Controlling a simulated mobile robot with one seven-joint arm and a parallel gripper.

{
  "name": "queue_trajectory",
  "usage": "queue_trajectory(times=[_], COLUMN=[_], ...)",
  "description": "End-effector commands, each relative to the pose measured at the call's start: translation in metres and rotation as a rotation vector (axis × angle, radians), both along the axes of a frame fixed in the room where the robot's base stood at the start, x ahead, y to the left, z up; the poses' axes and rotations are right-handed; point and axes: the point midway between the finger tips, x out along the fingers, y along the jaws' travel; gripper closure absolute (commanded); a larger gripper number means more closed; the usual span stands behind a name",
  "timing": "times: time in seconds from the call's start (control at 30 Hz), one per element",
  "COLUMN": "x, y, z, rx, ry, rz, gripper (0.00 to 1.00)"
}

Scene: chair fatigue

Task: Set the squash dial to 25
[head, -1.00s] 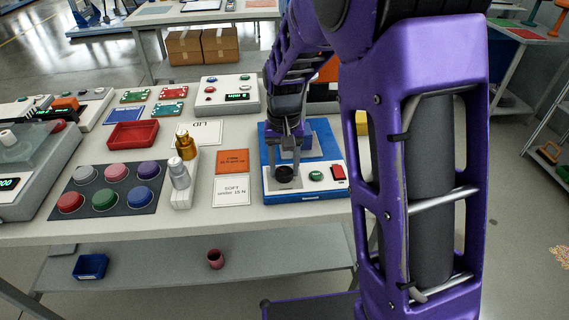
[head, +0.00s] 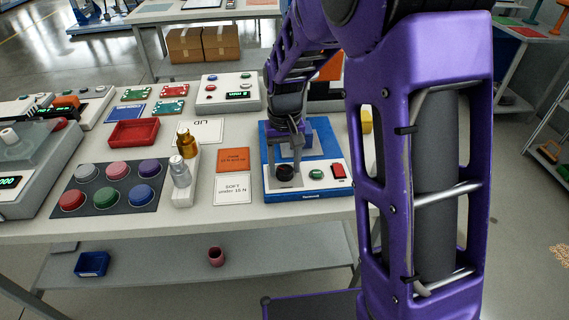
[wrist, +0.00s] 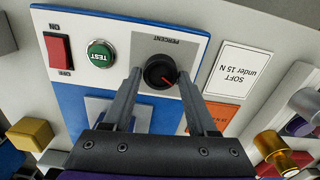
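The squash dial (wrist: 160,70) is a round black knob with a red pointer line, on a grey panel marked PERCENT. The pointer slants toward the lower right in the wrist view; I see no readable scale. In the head view the dial (head: 285,170) sits at the front left of the blue-and-white device (head: 310,194). My gripper (wrist: 159,76) is open and empty, its two fingertips on either side of the dial with small gaps showing. In the head view my gripper (head: 285,161) reaches down over the dial; exact height is hard to tell.
A green TEST button (wrist: 101,54) and a red ON/OFF switch (wrist: 58,53) share the panel. A SOFT under 15 N card (wrist: 240,68) and an orange card (head: 232,160) lie beside the device.

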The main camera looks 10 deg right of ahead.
Motion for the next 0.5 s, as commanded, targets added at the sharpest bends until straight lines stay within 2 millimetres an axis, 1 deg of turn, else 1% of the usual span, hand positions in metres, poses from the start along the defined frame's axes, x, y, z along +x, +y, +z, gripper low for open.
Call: queue_trajectory(times=[0.03,0.1,0.37,0.5], x=[0.0000,-0.0001,-0.0004,0.0000], y=[0.0000,0.0001,0.0002,0.0002], z=[0.0001,0.0000,0.0000,0.0081], rx=[0.000,0.000,0.000,0.001], ry=[0.000,0.000,0.001,0.000], rz=[0.000,-0.001,-0.002,-0.002], gripper=[0.31,0.19,0.19,0.19])
